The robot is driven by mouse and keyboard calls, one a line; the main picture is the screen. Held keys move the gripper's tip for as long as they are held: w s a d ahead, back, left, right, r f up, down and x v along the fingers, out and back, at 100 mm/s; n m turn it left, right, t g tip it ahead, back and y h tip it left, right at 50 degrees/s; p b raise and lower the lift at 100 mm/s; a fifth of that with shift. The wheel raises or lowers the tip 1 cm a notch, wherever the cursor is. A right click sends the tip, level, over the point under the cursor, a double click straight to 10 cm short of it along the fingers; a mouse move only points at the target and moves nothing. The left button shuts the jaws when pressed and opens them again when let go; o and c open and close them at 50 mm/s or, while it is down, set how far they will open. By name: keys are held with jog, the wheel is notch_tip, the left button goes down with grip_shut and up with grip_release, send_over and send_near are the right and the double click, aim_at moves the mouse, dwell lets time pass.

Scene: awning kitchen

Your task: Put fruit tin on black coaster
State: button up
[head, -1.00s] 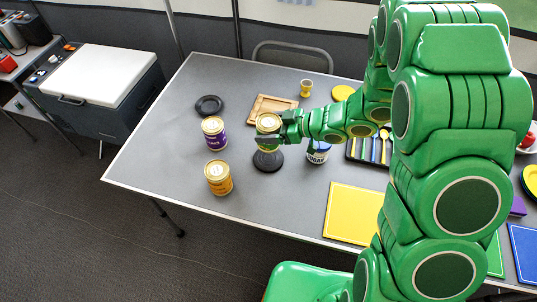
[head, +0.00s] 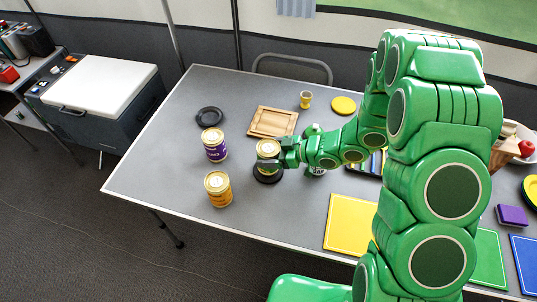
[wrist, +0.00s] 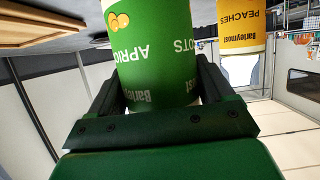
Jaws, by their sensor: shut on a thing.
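The fruit tin (head: 268,148) has a gold lid. In the wrist view, it is the green tin (wrist: 157,45) with apricots on its label, upside down in that picture. My gripper (head: 277,157) is shut around its side and holds it upright. The round black coaster (head: 268,178) is directly below the tin, its front rim showing. The tin's base is at or very close to the coaster; I cannot tell whether they touch.
An orange peaches tin (head: 218,190) and a purple tin (head: 215,146) stand left of the coaster. A black round dish (head: 209,116) and a wooden tray (head: 272,121) lie behind. A yellow board (head: 349,225) lies to the right. The table's left end is clear.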

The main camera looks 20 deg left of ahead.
jog(key=shift+f, duration=0.65)
jog(key=o, duration=1.3)
jog(key=shift+f, duration=0.1)
jog(key=shift+d+r, duration=0.35)
jog(key=shift+d, duration=0.15)
jog(key=shift+v, duration=5.45)
